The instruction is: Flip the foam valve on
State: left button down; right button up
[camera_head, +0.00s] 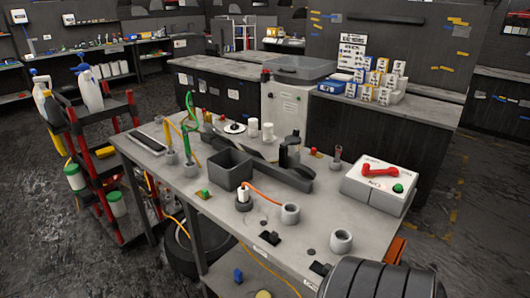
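A white-topped grey control box (381,184) sits at the right end of the grey workbench. A red handle (378,170) lies roughly sideways across its top, with a green knob (398,188) in front of it to the right. Small dark lettering on the top is too small to read, so I cannot confirm which control is the foam valve or its setting. Neither of my grippers can be made out in the head view, and nothing is seen touching the box.
The workbench (310,240) also bears a dark open bin (231,167), grey cups (341,241), a black bottle (290,152) and an orange hose (262,193). A red-framed cart (105,160) stands left. A black ribbed shape (380,280) fills the bottom right; I cannot tell what it is.

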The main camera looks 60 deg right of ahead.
aim_at(205, 192)
jog(key=i+l+z, duration=0.15)
jog(key=z, duration=0.3)
jog(key=i+l+z, duration=0.1)
jog(key=z, duration=0.3)
jog(key=i+z, duration=0.25)
jog(key=z, duration=0.2)
jog(key=i+z, duration=0.2)
jog(key=z, duration=0.2)
jog(key=i+z, duration=0.15)
jog(key=z, duration=0.3)
jog(key=i, duration=0.2)
jog(key=u, duration=0.75)
